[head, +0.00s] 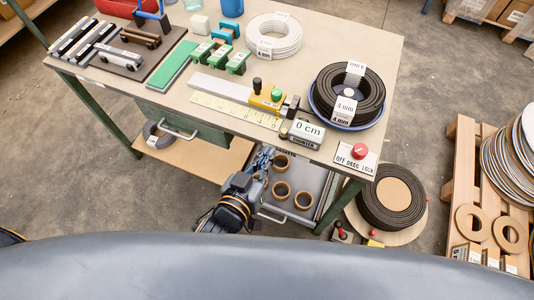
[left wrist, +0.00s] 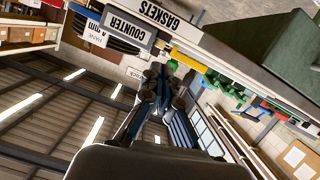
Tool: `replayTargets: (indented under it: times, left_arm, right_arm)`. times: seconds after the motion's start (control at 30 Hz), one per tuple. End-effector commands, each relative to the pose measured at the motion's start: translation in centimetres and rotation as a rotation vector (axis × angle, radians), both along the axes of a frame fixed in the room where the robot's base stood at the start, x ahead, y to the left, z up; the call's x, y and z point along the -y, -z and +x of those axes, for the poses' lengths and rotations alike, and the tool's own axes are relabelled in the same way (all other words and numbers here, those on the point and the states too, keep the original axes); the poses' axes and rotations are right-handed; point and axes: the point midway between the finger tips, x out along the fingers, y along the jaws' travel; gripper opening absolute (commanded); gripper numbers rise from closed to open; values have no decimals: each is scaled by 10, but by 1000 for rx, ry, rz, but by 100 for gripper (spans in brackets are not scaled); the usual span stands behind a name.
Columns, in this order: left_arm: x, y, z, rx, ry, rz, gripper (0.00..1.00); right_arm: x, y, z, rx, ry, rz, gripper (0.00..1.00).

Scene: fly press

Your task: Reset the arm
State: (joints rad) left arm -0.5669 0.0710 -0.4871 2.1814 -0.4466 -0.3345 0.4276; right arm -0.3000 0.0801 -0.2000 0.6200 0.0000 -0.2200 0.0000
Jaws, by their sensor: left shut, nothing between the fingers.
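My left gripper (head: 264,158) is shut and empty. In the head view it points up the picture, in front of the bench's near edge and beside the open gaskets drawer (head: 320,176). In the left wrist view the gripper (left wrist: 158,75) shows with its fingers together, below the upside-down counter label and bench edge. I cannot tell whether it touches the drawer. A counter box (head: 303,132) reading 0 cm stands on the bench near its front edge. My right gripper is not in view.
The bench (head: 225,120) carries a ruler, a yellow clamp block (head: 267,98), green blocks, a white coil (head: 274,36) and a black coil on a blue dish. Several brown rings lie in the drawer. A red knob (head: 359,151) sits at the corner. A pallet (head: 463,160) stands right.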

Motion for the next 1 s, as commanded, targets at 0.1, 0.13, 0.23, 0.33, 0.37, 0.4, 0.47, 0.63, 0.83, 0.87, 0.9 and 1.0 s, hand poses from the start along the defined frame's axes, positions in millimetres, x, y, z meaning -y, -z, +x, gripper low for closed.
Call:
replayTargets:
  times: [0.1,0.13,0.23,0.33,0.37,0.4,0.47,0.63,0.83,0.87,0.9,1.0]
  left_arm:
    - [0,0,0,0,0,0,0]
    - [0,0,0,1,0,0,0]
    - [0,0,0,1,0,0,0]
    - [0,0,0,1,0,0,0]
    - [0,0,0,1,0,0,0]
    - [0,0,0,1,0,0,0]
    - [0,0,0,1,0,0,0]
    - [0,6,0,-9,2,6,0]
    - [-4,95,-5,-143,26,99,0]
    - [-7,117,-8,-175,31,120,0]
    - [-12,147,-14,-223,36,150,0]
    - [-30,219,-32,-344,48,219,0]
  right_arm:
    - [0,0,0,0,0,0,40]
    - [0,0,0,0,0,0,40]
    - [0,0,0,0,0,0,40]
    - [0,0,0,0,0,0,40]
    - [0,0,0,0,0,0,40]
    - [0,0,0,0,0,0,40]
    - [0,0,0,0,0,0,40]
    - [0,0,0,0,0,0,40]
    - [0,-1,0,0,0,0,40]
    - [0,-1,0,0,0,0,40]
    - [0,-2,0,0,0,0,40]
    - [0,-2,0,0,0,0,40]
